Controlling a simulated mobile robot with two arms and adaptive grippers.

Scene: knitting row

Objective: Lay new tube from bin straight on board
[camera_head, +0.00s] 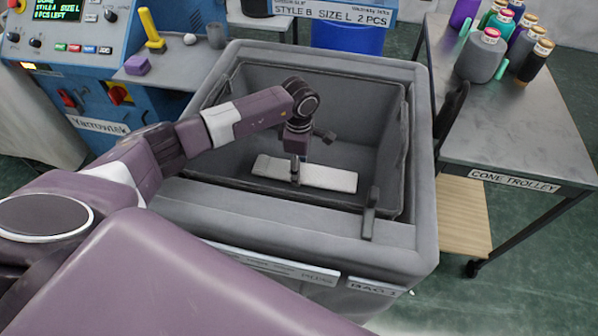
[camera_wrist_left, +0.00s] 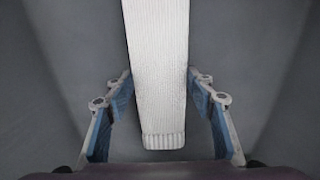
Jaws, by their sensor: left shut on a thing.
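A white ribbed knit tube (camera_head: 328,178) lies flat and long across the inside of the grey bin (camera_head: 425,190). In the left wrist view the tube (camera_wrist_left: 158,65) runs straight between the fingers, with its cuffed end towards me. My left gripper (camera_head: 296,180) reaches down into the bin and is shut on the tube. In the wrist view its blue-padded fingers (camera_wrist_left: 160,95) stand on either side of the tube. I cannot tell whether the tube touches the bin floor. No board can be made out. My right gripper is out of view.
The bin's walls surround my left gripper. A dark upright piece (camera_head: 370,212) stands at the bin's near right. A cone trolley (camera_head: 520,135) with several yarn cones is at the right. A blue machine panel (camera_head: 85,60) stands at the left.

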